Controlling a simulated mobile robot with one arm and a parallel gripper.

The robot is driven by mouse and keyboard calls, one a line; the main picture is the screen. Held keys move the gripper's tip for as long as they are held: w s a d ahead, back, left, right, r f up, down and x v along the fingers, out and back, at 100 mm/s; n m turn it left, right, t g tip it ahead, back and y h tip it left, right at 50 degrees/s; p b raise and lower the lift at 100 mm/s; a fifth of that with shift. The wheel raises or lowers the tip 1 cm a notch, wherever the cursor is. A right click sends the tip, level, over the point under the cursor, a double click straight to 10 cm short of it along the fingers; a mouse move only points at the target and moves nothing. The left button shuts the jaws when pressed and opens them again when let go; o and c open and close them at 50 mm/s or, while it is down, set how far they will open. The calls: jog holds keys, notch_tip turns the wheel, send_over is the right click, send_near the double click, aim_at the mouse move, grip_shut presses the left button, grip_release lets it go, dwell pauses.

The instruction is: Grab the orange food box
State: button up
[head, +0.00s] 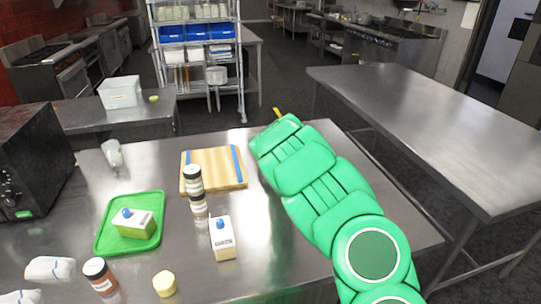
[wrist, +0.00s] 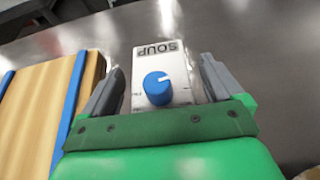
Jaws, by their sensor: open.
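In the wrist view, my gripper (wrist: 161,66) is open, with one grey finger on each side of a white-topped food box (wrist: 180,62). The box has a blue cap and the printed word SOUP, and its sides are hidden, so I cannot tell their colour. Contact with the fingers is not clear. In the head view, my green arm reaches past the cutting board's right side and hides the fingers. A small orange-yellow piece (head: 277,112) shows at its far end. Two similar blue-capped boxes stand elsewhere: one on the table (head: 223,239), one on the green tray (head: 133,225).
The cutting board (head: 212,167) with blue strips lies left of my arm; it also shows in the wrist view (wrist: 40,110). Dark-lidded jars (head: 193,180) stand by its front edge. A green tray (head: 106,240) is at left. Another bare steel table (head: 430,120) is at right.

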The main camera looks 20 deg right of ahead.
jog(key=shift+c, duration=0.2)
jog(key=c, duration=1.4)
